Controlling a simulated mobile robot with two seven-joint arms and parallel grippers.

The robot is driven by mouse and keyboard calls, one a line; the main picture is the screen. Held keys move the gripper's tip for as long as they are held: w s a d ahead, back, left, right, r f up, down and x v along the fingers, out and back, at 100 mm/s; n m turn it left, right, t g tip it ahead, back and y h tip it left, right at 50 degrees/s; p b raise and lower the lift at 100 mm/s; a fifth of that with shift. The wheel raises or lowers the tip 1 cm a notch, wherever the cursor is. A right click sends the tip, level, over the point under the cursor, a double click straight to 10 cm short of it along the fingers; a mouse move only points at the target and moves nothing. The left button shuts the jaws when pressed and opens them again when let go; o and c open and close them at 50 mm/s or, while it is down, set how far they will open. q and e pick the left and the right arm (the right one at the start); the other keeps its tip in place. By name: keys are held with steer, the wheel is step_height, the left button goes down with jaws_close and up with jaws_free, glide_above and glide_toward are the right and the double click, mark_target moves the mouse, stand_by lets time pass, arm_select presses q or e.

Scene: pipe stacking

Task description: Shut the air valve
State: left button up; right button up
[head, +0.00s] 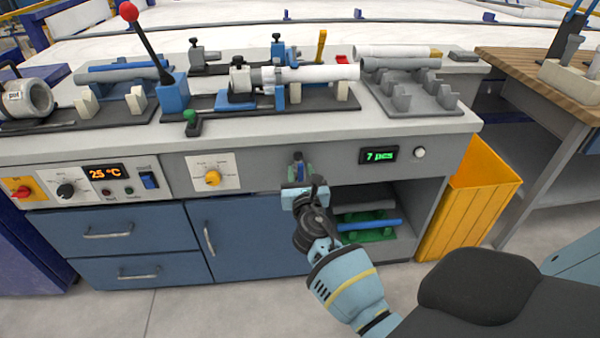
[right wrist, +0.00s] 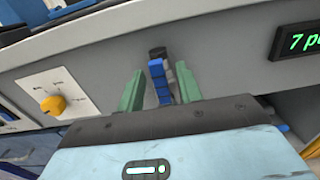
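The air valve is a small fitting on the front panel of the bench, with a blue lever (right wrist: 159,82) that points down in the right wrist view and a dark cap above it. It also shows small in the head view (head: 298,158). My right gripper (right wrist: 160,88) faces the panel, with one green finger on each side of the lever. The fingers are apart, with a clear gap left of the lever; the right finger is close to it, and I cannot tell if they touch. In the head view my right gripper (head: 299,173) partly hides the valve. My left gripper is out of view.
A yellow knob (head: 212,178) sits left of the valve, and a green display (head: 379,155) reading "7 pcs" sits right. Below is an open shelf with a blue pipe (head: 369,225). A yellow bin (head: 470,200) stands at the right. Pipes and fixtures fill the benchtop.

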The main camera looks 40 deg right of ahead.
steer(key=shift+w+d, duration=0.25)
steer(key=shift+w, duration=0.15)
jaws_close()
